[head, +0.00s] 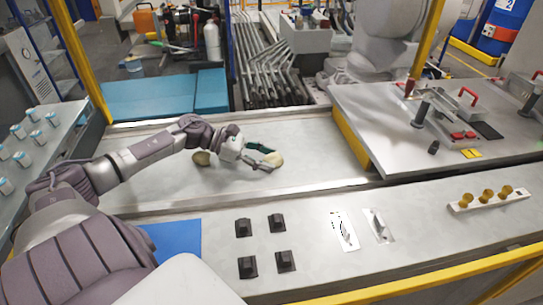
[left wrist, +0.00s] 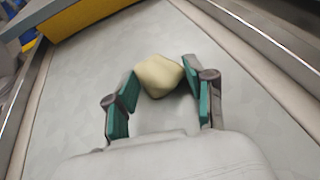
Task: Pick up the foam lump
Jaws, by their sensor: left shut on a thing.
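A pale yellow foam lump (head: 277,159) is at the middle of the grey metal worktop in the head view. My left gripper (head: 267,158) reaches in from the left and is shut on this lump, with its green-padded fingers on either side. In the left wrist view the lump (left wrist: 158,75) sits between the tips of the left gripper (left wrist: 161,77). I cannot tell whether the lump touches the surface. A second beige lump (head: 201,158) lies by my left wrist, partly hidden by it. My right gripper is not in view.
A raised metal table (head: 345,110) with a yellow side and red-handled parts stands at right. Black blocks (head: 277,222) and a blue mat (head: 175,245) lie on the front ledge. Teal pads (head: 160,97) are behind. The worktop right of the gripper is clear.

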